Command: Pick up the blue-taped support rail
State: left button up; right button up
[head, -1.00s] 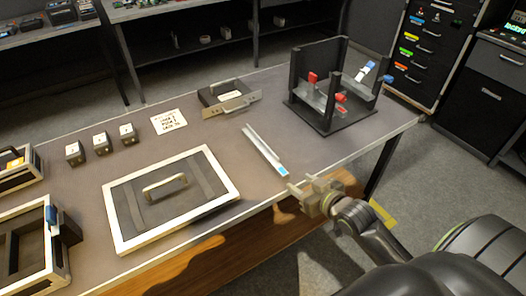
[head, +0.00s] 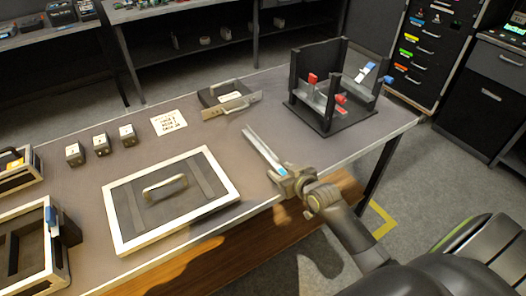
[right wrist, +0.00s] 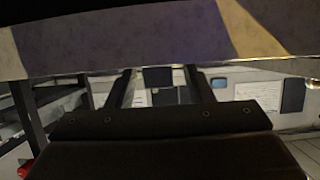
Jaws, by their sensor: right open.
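The support rail (head: 262,147) is a thin, light metal strip lying slantwise on the table, with blue tape (head: 282,171) at its near end. My right gripper (head: 279,180) is at that near end, close to the tape and partly over it. Its jaws are open. Whether the rail's end lies between the fingers cannot be told. In the right wrist view the two dark fingers (right wrist: 160,88) stand apart, and I cannot make out the rail there. My left gripper is not in view.
A white-framed panel with a handle (head: 228,194) lies left of the rail. A dark rack (head: 347,124) with red and blue clips stands at the right back. A bracket with a handle (head: 231,104), a note card (head: 168,121) and small blocks lie behind. Bare table surrounds the rail.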

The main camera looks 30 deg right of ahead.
grip_shut()
dwell(0.3)
